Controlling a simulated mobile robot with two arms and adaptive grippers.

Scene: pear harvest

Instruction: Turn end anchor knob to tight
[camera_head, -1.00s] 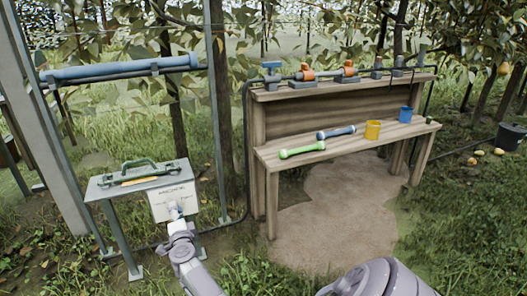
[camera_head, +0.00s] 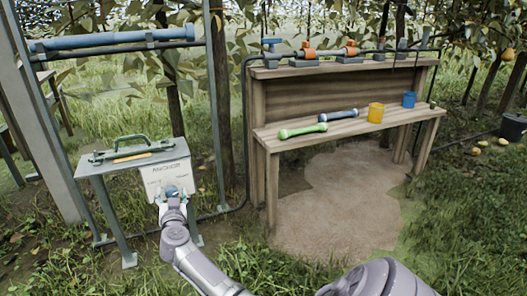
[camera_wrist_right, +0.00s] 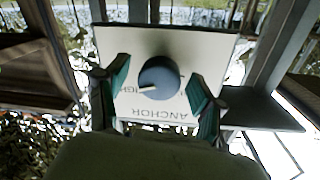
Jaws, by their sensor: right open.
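The anchor knob (camera_wrist_right: 160,77) is round and dark blue-grey, on a white panel (camera_wrist_right: 215,45) whose word ANCHOR appears upside down in the right wrist view. A white mark on the knob points left in that view, beside a partly hidden word that seems to end in "IGHT". My right gripper (camera_wrist_right: 158,88) is open, with a green-padded finger on each side of the knob and visible gaps. In the head view my right gripper (camera_head: 172,203) is at the front of the panel (camera_head: 158,178), partly covering the knob (camera_head: 173,190). My left gripper is not in view.
A metal stand (camera_head: 95,172) holds the panel and a green handle (camera_head: 130,143) on top.

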